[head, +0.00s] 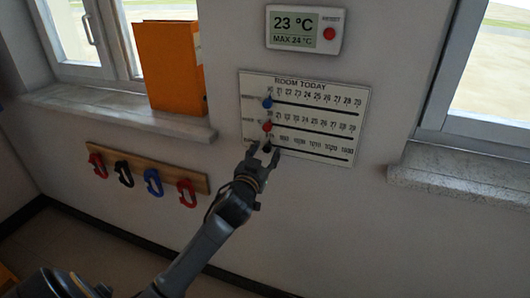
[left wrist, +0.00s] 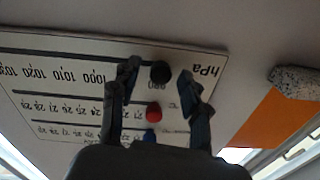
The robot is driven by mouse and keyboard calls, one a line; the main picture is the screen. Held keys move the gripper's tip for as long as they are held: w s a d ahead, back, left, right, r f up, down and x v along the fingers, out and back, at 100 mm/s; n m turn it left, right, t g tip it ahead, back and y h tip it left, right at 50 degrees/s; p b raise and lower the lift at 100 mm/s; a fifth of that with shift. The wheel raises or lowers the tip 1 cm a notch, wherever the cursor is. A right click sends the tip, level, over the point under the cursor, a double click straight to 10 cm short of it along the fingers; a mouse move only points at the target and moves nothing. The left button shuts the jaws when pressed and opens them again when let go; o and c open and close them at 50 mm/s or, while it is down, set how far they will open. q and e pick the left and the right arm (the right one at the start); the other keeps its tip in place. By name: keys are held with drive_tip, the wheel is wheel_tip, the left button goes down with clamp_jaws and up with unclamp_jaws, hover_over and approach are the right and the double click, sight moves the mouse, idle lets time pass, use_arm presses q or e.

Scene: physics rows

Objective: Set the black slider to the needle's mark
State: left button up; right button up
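The white board (head: 310,92) headed "ROOM TODAY" hangs on the wall with three scales and slots. The black slider (left wrist: 160,72) is at the low-number end of the bottom scale, marked hPa in the left wrist view. My left gripper (head: 264,153) is at this end of the bottom slot. In the left wrist view its fingers (left wrist: 160,88) are apart, one on each side of the black slider, with gaps showing; the slider is not gripped. No needle or dial shows. My right gripper is not in view.
The red slider (head: 267,127) and blue slider (head: 267,102) sit at the left ends of the upper slots. A display (head: 293,38) reads 23 °C. An orange binder (head: 168,65) stands on the left sill. A rack (head: 150,173) of carabiners is left of my arm.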

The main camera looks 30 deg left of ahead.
sight(314, 153)
use_arm(q)
clamp_jaws()
drive_tip(key=w+d, duration=0.1)
drive_tip(key=d, duration=0.3)
drive_tip(key=w+d+b, duration=0.1)
drive_tip(key=d, duration=0.3)
drive_tip(key=w+d, duration=0.1)
drive_tip(key=d, duration=0.3)
drive_tip(key=shift+d, duration=0.3)
drive_tip(key=shift+o, duration=0.4)
unclamp_jaws()
drive_tip(key=shift+s, duration=0.1)
drive_tip(key=v, duration=1.1)
drive_tip(key=shift+s, duration=0.4)
drive_tip(key=shift+d, duration=0.15)
